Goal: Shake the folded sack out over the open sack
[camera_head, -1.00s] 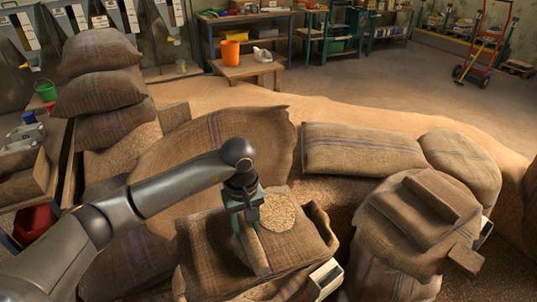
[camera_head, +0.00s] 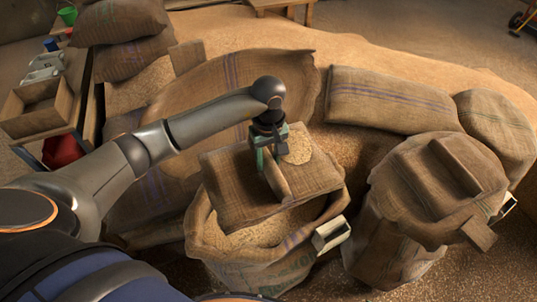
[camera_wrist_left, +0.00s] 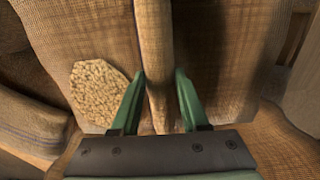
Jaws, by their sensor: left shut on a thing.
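The folded sack (camera_head: 228,190) is a flat brown burlap piece with a raised ridge along its middle. It is over the mouth of the open sack (camera_head: 200,238), which stands upright with grain showing inside. My left gripper (camera_head: 268,160) is shut on the folded sack's ridge from above. In the left wrist view the gripper fingers (camera_wrist_left: 157,88) sit on either side of the ridge (camera_wrist_left: 154,40). A round patch of grain (camera_head: 298,149) shows beside the gripper, also in the left wrist view (camera_wrist_left: 98,92). My right gripper is not in view.
A similar flat sack with a ridge (camera_head: 420,190) lies atop a standing sack at right. Full sacks (camera_head: 390,100) lie behind on a grain heap. Stacked sacks (camera_head: 125,55), a wooden box (camera_head: 38,105) and a red bin (camera_head: 62,151) are at left.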

